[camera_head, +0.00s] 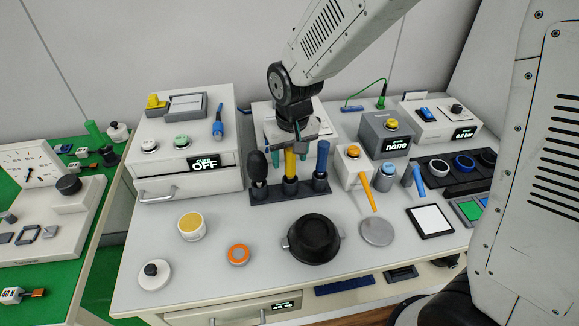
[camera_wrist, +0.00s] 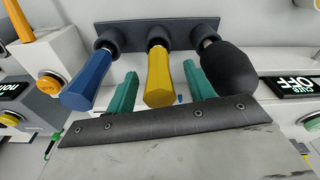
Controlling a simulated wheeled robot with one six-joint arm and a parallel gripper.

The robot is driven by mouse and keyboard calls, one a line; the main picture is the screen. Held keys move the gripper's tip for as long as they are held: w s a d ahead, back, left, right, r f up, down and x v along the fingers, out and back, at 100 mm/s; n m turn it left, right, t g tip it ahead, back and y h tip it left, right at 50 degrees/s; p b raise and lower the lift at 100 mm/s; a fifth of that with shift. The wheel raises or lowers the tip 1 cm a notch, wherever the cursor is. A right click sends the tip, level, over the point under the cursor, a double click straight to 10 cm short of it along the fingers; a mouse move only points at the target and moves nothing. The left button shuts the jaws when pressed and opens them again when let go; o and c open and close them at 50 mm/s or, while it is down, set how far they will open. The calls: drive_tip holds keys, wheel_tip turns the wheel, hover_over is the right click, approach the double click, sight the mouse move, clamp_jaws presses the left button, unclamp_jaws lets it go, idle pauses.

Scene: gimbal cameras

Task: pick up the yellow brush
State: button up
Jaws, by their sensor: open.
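The yellow brush (camera_head: 290,166) stands upright in the middle slot of a dark rack (camera_head: 268,192), its handle up and its lower end hidden in the holder. It also shows in the wrist view (camera_wrist: 158,82). My gripper (camera_head: 289,157) is over the rack from above. In the wrist view its two green fingers (camera_wrist: 160,88) are open, one on each side of the yellow handle, with gaps on both sides. No finger appears to press on it. How deep the handle sits between the fingers is hard to tell.
A blue-handled tool (camera_head: 322,160) and a black bulb-shaped tool (camera_head: 257,167) stand in the same rack, close outside the fingers. A black pot (camera_head: 313,238) is in front. A drawer unit (camera_head: 160,165) stands left, and button boxes (camera_head: 354,167) stand right.

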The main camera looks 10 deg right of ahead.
drive_tip(key=c, duration=1)
drive_tip(key=shift+r, duration=0.1)
drive_tip(key=shift+c, duration=0.2)
